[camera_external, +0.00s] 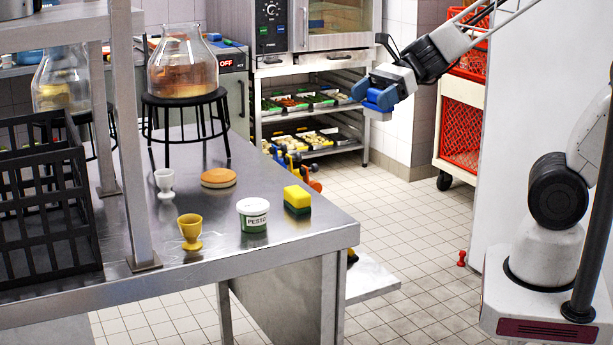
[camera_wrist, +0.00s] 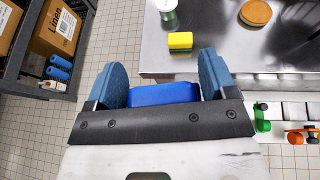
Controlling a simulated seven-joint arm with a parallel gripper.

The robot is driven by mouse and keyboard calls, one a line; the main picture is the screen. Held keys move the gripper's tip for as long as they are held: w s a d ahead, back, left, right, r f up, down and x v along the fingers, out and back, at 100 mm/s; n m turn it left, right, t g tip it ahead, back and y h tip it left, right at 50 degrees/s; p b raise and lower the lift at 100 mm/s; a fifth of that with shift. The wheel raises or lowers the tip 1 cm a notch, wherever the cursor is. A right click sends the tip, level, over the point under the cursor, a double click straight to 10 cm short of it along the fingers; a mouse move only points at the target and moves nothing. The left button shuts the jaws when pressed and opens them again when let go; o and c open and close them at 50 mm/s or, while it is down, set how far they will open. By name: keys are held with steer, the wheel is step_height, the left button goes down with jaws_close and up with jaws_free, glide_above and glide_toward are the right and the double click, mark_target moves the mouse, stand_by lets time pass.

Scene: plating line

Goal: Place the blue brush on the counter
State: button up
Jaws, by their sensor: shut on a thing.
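My gripper (camera_external: 377,88) is at the upper right of the external view, raised above the floor and apart from the counter. Its two blue-grey fingers are shut on the blue brush (camera_external: 387,97), which has a pale underside. In the wrist view the blue brush (camera_wrist: 163,94) lies between the fingertips (camera_wrist: 168,85); its lower part is hidden by the gripper body. The counter (camera_external: 290,228) is a steel table at the left of the external view. In the wrist view the counter (camera_wrist: 215,42) lies beyond the fingers.
Bare steel lies around the sponge and along the front edge.

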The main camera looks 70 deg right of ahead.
steer(key=w+a+n+g, duration=0.1)
steer(key=w+a, duration=0.3)
steer(key=w, duration=0.4)
steer(key=w+a+r+y, duration=0.1)
steer(key=w+a, duration=0.4)
steer(key=w, duration=0.3)
steer(key=w+a+n+g, duration=0.1)
steer(key=w+a, duration=0.3)
steer(key=w, duration=0.4)
steer(key=w+a+f+n+g, duration=0.1)
steer(key=w+a+f, duration=0.3)
steer(key=w+a, duration=0.7)
steer(key=shift+y, duration=0.4)
steer(key=f, duration=0.3)
steer(key=s+f, duration=0.1)
steer(key=shift+a+f, duration=0.3)
steer(key=shift+a, duration=0.1)
steer(key=shift+f, duration=0.1)
steer(key=shift+f, duration=3)
steer(key=shift+s+f, duration=0.1)
steer(key=shift+f, duration=1.8)
